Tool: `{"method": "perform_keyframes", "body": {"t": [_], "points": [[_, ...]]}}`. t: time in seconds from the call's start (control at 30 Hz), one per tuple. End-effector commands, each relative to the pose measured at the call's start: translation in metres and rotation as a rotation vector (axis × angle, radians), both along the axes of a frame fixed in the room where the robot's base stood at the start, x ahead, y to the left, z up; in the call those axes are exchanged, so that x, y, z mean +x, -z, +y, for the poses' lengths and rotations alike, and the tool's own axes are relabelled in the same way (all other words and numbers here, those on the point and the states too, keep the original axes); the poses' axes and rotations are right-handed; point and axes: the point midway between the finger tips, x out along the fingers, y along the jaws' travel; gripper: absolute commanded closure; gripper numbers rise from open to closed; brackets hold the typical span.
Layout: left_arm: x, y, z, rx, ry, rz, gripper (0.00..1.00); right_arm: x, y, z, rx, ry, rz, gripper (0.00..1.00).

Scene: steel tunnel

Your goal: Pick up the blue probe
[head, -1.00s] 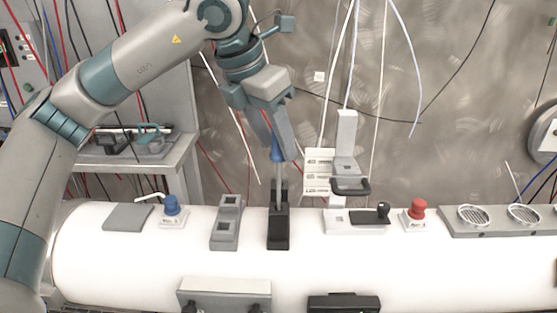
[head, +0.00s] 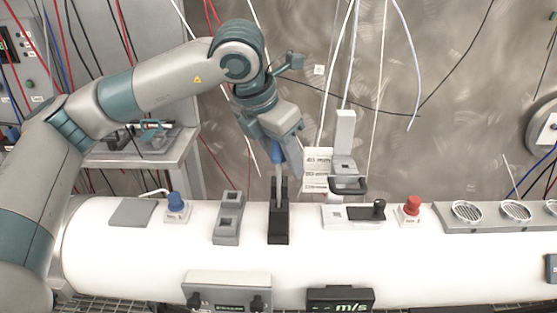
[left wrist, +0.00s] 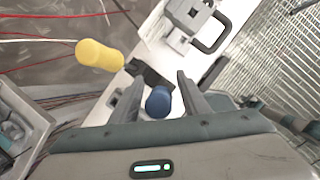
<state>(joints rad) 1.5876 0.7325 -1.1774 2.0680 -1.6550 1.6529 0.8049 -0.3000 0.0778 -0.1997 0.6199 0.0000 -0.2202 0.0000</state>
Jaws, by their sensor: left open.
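The blue probe (head: 276,153) stands upright in a black holder (head: 278,228) on the white tunnel tube; its blue handle is up and a thin grey shaft runs down. My left gripper (head: 283,162) comes down over the handle from above and is open. In the left wrist view the round blue handle end (left wrist: 158,102) shows between the two spread fingers (left wrist: 155,90). I cannot tell whether a finger touches it. In the head view one finger is in front at the right and partly hides the handle. My right gripper is not in view.
A grey two-socket block (head: 229,218) and a blue button (head: 177,202) stand left of the holder. A white bracket with a dark handle (head: 349,185) and a red button (head: 411,206) stand right. A yellow handle (left wrist: 98,55) shows near the left finger in the wrist view.

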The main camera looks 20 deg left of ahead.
Motion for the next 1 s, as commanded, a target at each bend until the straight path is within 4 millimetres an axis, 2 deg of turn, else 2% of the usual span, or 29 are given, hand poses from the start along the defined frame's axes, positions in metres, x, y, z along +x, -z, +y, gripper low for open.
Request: {"method": "perform_keyframes", "body": {"t": [0.17,0.33,0.77,1.0], "points": [[0.000,0.000,0.000,0.000,0.000,0.000,0.58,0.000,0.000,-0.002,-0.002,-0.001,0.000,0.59],[0.000,0.000,0.000,0.000,0.000,0.000,0.99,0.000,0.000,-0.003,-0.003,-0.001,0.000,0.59],[0.001,-0.006,0.000,-0.002,-0.001,-0.002,1.00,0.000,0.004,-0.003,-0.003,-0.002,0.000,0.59],[0.001,-0.033,-0.001,-0.003,-0.001,-0.004,1.00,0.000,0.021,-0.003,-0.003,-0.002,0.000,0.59]]}}
